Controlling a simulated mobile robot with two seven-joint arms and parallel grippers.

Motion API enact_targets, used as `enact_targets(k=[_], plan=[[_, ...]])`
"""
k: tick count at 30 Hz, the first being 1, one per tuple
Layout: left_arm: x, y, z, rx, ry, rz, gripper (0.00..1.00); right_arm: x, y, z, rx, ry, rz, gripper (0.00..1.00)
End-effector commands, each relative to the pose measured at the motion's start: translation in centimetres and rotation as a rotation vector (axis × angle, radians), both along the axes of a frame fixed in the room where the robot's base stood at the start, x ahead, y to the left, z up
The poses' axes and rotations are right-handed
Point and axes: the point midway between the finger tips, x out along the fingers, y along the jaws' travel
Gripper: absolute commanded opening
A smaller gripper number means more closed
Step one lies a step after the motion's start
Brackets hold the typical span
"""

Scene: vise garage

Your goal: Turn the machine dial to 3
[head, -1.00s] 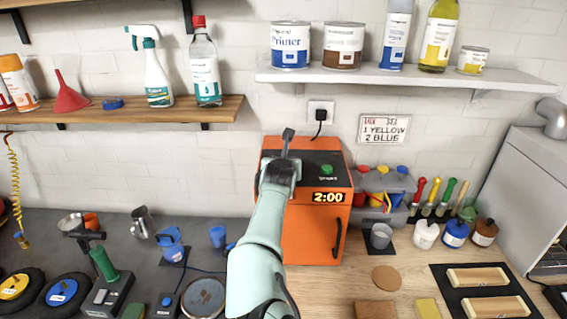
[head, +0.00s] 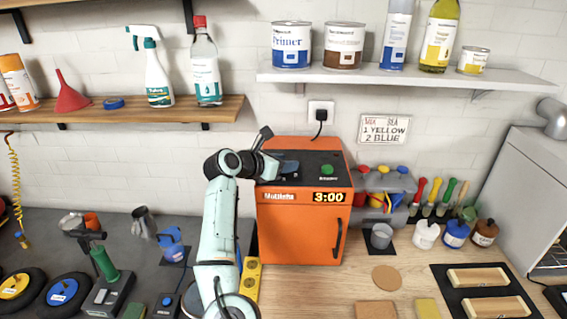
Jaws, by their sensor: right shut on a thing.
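The orange machine (head: 292,235) stands against the wall in the middle of the head view. Its front display (head: 328,197) reads 3:00. A green button (head: 327,170) sits on its dark top panel. My right gripper (head: 279,167) is at the left part of that panel, with its arm coming up from below. It is shut on the dial, which is largely hidden by the gripper, so its pointer cannot be read. My left gripper is not in view.
A grey rack with coloured scoops (head: 385,183) stands close to the machine's right side. A shelf with cans (head: 400,77) hangs above right, and a wooden shelf (head: 120,112) above left.

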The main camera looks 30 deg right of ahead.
Motion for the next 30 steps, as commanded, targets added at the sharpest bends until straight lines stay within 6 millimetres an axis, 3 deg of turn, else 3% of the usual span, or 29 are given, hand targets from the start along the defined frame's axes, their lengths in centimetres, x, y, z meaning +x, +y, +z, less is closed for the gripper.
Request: enact_targets(k=[23,24,25,30], plan=[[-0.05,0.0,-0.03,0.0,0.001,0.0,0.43,-0.08,-0.15,-0.33,0.007,0.004,-0.074,0.12],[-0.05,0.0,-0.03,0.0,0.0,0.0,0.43,-0.08,-0.15,-0.33,0.007,0.004,-0.074,0.55],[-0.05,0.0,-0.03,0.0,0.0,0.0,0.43,-0.08,-0.16,-0.32,0.007,0.004,-0.073,0.64],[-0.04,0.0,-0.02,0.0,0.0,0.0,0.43,-0.06,-0.1,-0.2,0.005,0.003,-0.072,0.64]])
